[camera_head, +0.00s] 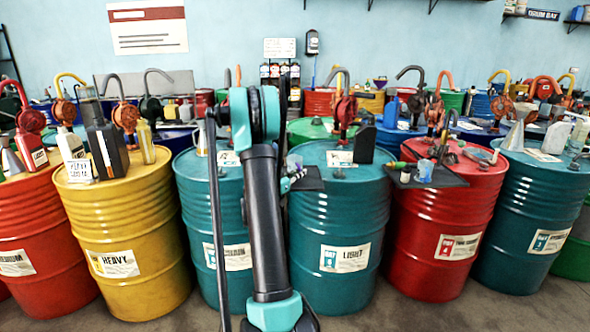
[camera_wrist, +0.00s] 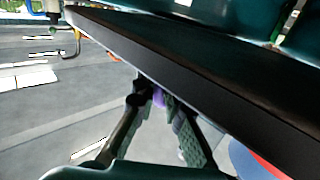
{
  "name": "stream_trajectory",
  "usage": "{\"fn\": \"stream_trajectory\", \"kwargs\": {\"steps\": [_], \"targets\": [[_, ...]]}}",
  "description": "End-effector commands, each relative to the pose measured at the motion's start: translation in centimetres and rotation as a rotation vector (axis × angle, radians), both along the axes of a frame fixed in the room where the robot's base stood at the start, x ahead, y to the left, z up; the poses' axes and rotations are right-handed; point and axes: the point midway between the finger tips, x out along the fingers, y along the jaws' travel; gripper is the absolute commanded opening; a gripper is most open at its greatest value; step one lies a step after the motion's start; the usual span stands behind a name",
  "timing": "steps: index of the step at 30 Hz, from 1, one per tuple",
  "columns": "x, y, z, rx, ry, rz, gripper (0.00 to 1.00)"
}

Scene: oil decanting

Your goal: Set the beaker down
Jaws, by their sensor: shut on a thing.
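A small clear, bluish beaker (camera_head: 293,163) shows just right of my arm in the head view, by the dark shelf (camera_head: 312,180) on the front of a teal drum. My gripper (camera_head: 290,184) is shut on it, partly hidden behind my arm. In the wrist view my gripper's fingers (camera_wrist: 158,104) close around a small purplish part (camera_wrist: 158,97), likely the beaker. The shelf's dark edge (camera_wrist: 200,85) crosses that view and hides the fingertips. I cannot tell whether the beaker touches the shelf.
Another shelf (camera_head: 440,178) on the red drum holds a blue cup (camera_head: 425,170) and a green-tipped bottle. A dark upright block (camera_head: 364,144) stands on the teal drum (camera_head: 340,215) behind the beaker. Drums with hand pumps crowd both sides. Grey floor (camera_wrist: 60,110) is open below.

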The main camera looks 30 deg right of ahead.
Motion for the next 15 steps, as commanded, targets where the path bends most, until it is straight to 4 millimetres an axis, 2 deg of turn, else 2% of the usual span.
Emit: {"fn": "stream_trajectory", "kwargs": {"steps": [15], "targets": [[-0.01,0.02,0.35,0.0,0.0,0.0,0.0]]}}
